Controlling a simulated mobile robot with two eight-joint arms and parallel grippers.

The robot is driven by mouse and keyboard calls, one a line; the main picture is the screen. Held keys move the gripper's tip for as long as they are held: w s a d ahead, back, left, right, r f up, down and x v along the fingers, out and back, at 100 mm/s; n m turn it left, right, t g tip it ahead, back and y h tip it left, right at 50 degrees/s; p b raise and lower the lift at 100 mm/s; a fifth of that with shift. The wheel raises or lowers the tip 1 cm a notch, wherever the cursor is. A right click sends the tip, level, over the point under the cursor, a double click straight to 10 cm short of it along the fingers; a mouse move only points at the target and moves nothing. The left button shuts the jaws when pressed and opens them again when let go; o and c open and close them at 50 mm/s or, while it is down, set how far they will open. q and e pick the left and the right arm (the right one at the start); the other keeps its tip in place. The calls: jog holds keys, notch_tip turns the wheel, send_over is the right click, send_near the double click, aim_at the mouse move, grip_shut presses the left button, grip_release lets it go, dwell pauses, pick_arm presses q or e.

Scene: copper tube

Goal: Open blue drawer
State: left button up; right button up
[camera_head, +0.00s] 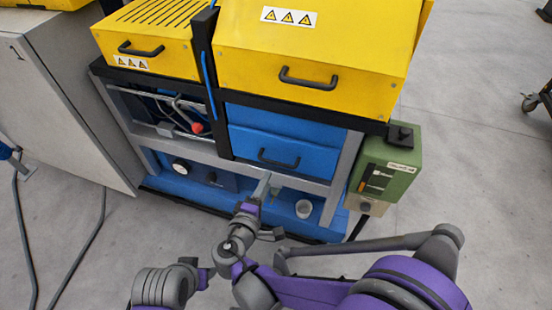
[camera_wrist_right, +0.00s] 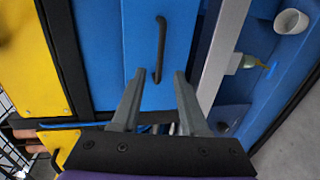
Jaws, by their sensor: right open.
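The blue drawer (camera_head: 300,142) sits in the frame under the large yellow cover and looks shut. Its black handle (camera_head: 279,162) runs across the front. In the right wrist view the blue drawer front (camera_wrist_right: 137,45) fills the upper middle, with the handle (camera_wrist_right: 161,45) upright in the picture. My right gripper (camera_head: 267,183) is open and empty, just below and in front of the handle in the head view. In the wrist view its fingertips (camera_wrist_right: 160,73) lie either side of the handle's lower end; whether they reach its depth I cannot tell. My left gripper does not show.
A grey frame bar (camera_head: 300,182) runs below the drawer. A white cup (camera_head: 304,208) stands on the blue lower shelf. A green box (camera_head: 388,165) is mounted at the right. Black-handled yellow covers (camera_head: 330,45) are above.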

aim_at(277, 163)
jog(key=b+x, duration=0.1)
jog(key=x, duration=0.9)
jog(key=shift+d, duration=0.15)
grip_shut()
dwell(1.0)
